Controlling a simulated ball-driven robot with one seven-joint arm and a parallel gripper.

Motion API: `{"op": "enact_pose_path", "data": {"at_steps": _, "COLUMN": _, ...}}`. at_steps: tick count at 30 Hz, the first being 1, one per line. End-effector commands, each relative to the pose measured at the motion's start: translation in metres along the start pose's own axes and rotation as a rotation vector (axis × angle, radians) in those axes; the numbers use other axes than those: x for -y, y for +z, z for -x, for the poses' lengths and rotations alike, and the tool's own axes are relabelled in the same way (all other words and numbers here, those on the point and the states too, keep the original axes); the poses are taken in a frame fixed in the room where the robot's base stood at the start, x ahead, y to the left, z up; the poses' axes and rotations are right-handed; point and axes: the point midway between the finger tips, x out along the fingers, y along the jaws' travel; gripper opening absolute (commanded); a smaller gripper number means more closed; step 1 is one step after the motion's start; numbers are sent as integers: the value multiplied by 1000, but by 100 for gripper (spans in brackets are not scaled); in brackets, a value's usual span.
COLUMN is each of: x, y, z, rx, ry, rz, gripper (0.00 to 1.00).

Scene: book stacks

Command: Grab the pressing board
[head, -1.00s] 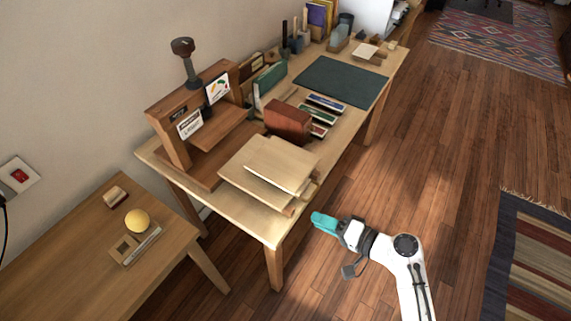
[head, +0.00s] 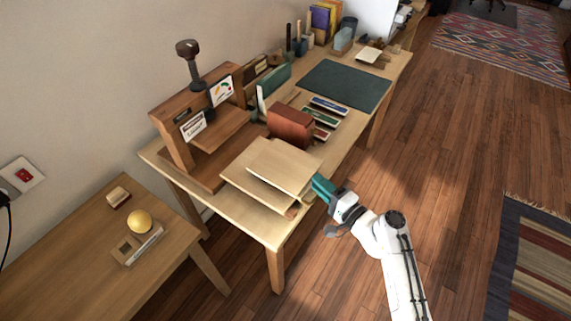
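Two pale wooden boards lie stacked near the front edge of the long workbench. The upper board (head: 283,166) sits askew on the lower board (head: 241,175). I cannot tell from the view which one is the pressing board. My gripper (head: 319,186), with teal fingers, is at the right edge of the upper board, at about board height. The fingers hide that corner of the stack. I cannot tell whether they touch the board or whether they are open or shut.
A wooden book press (head: 192,120) stands left of the boards. A reddish-brown block (head: 290,124) stands just behind them, near several coloured narrow boxes. A dark green mat (head: 345,84) lies farther back.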

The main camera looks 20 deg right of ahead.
Motion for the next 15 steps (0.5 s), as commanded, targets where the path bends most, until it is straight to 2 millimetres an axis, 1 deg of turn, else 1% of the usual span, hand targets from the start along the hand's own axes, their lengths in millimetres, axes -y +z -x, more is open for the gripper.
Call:
{"op": "enact_pose_path", "data": {"at_steps": 1, "x": 3, "y": -1, "z": -8, "rx": 2, "ry": -1, "rz": -1, "gripper": 23}}
{"op": "enact_pose_path", "data": {"at_steps": 3, "x": 2, "y": -4, "z": -17, "rx": 2, "ry": 0, "rz": 0, "gripper": 23}}
{"op": "enact_pose_path", "data": {"at_steps": 8, "x": 1, "y": -4, "z": -37, "rx": 3, "ry": -1, "rz": 1, "gripper": 23}}
{"op": "enact_pose_path", "data": {"at_steps": 11, "x": 0, "y": -4, "z": -42, "rx": 0, "ry": 0, "rz": -1, "gripper": 23}}
{"op": "enact_pose_path", "data": {"at_steps": 15, "x": 0, "y": -4, "z": -43, "rx": 0, "ry": 0, "rz": 0, "gripper": 23}}
